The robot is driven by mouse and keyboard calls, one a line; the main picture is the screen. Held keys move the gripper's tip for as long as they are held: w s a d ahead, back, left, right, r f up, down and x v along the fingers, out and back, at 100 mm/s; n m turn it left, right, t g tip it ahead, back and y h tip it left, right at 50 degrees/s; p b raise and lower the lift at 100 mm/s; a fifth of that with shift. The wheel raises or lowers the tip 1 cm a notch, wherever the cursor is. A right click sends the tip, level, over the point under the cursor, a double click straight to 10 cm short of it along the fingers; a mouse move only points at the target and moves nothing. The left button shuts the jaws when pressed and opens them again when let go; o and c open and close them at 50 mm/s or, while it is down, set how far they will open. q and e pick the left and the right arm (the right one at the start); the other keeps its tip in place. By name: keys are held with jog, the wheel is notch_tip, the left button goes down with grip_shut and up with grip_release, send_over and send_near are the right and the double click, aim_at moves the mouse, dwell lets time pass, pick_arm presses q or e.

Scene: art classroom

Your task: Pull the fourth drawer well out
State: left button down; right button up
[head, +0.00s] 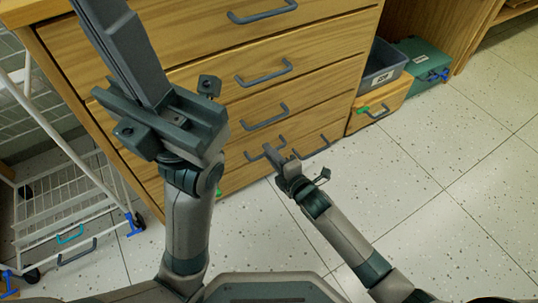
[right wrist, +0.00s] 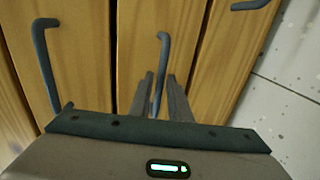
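The wooden drawer cabinet (head: 190,30) fills the upper middle of the head view, its drawers stacked with dark bar handles. The fourth drawer's handle (head: 280,143) is low on the front, partly covered by my right gripper (head: 273,153). In the right wrist view this handle (right wrist: 162,55) runs between the two fingers of my right gripper (right wrist: 160,76). Narrow gaps show beside the handle, so the fingers look open around it. The handle's near end is hidden. The drawer looks flush with its neighbours. My left gripper (head: 105,10) is raised before the upper drawers, fingers together and empty.
The third drawer's handle (head: 264,117) is just above, and a lower handle (head: 313,149) is to the right. A wooden box (head: 385,100) and grey bin (head: 383,72) stand right of the cabinet. A white wire cart (head: 65,205) stands left. Tiled floor (head: 430,190) is clear at right.

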jog(key=shift+w+a, duration=0.2)
jog(key=shift+w, duration=0.15)
grip_shut()
jog(key=shift+s, duration=0.1)
